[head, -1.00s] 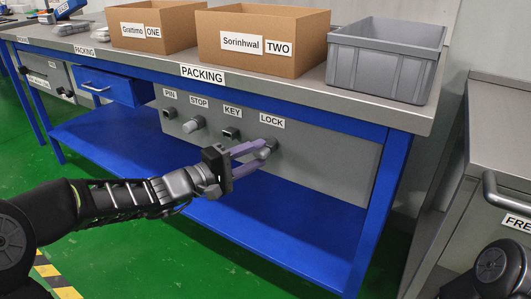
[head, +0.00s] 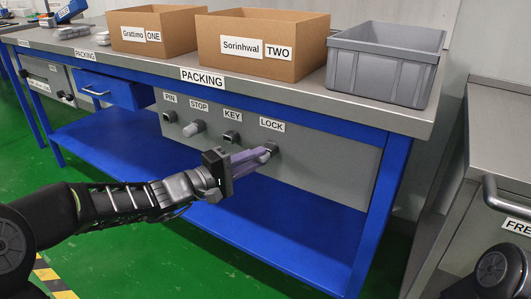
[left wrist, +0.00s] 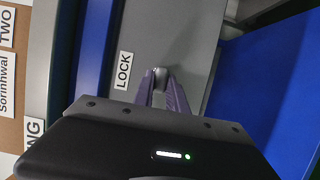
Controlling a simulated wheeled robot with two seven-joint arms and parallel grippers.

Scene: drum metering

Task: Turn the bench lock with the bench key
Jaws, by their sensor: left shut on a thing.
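The bench lock (head: 273,147) is a dark fitting on the grey panel under the LOCK label. The bench key (left wrist: 160,76) shows as a small grey piece at the lock, between my fingertips in the left wrist view; it is mostly hidden in the head view. My left gripper (head: 264,156) has its purple fingers closed together on the key at the lock. In the left wrist view the fingers (left wrist: 162,90) reach to the key beside the LOCK label. I cannot tell how far the key is turned. My right gripper is not in view.
The KEY fitting (head: 231,137), STOP knob (head: 194,128) and PIN fitting (head: 169,117) sit left of the lock. Above are two cardboard boxes (head: 262,48) and a grey crate (head: 380,65). A blue lower shelf (head: 290,220) lies under the panel.

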